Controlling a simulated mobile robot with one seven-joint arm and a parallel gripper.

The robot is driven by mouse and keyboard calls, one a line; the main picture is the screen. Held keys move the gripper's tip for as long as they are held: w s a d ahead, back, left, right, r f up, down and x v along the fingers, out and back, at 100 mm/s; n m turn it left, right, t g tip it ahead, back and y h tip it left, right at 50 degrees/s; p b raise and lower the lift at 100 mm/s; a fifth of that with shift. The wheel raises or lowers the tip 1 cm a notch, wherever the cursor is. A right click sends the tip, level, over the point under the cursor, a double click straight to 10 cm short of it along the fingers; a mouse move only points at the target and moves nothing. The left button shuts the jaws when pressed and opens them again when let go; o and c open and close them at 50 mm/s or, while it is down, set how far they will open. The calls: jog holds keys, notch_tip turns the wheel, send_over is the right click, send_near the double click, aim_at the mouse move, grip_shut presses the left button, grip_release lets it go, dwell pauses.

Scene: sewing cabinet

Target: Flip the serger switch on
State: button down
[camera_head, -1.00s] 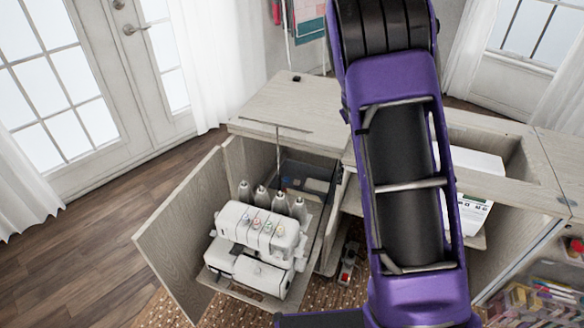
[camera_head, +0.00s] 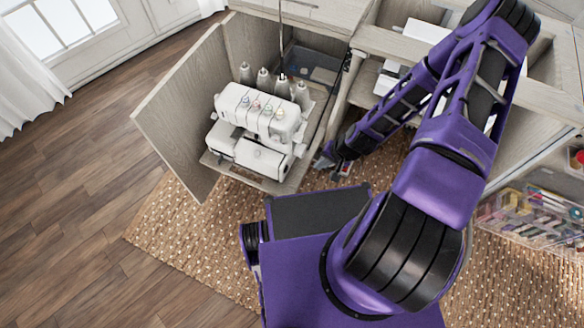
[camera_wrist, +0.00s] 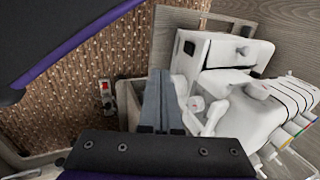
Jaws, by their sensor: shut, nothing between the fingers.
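The white serger (camera_head: 255,125) with several thread cones on top stands on a pull-out shelf in the open cabinet. In the wrist view the serger (camera_wrist: 262,105) fills the right side, turned on its side, with its round side knob (camera_wrist: 197,104) just right of my fingertips. My gripper (camera_head: 328,160) is low, right of the serger. In the wrist view my gripper (camera_wrist: 162,78) is shut and empty, its fingers close to the serger's side; contact cannot be told. I cannot make out the serger's switch.
The open cabinet door (camera_head: 180,115) stands left of the serger. A clear bin of supplies (camera_head: 535,210) is at right.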

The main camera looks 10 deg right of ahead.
jog(key=shift+s+a, duration=0.15)
jog(key=shift+a, duration=0.25)
jog(key=w+a+f+b, duration=0.2)
jog(key=w+a+f, duration=0.2)
jog(key=a+f, duration=0.2)
jog(key=x, duration=0.2)
jog(key=shift+f, duration=0.4)
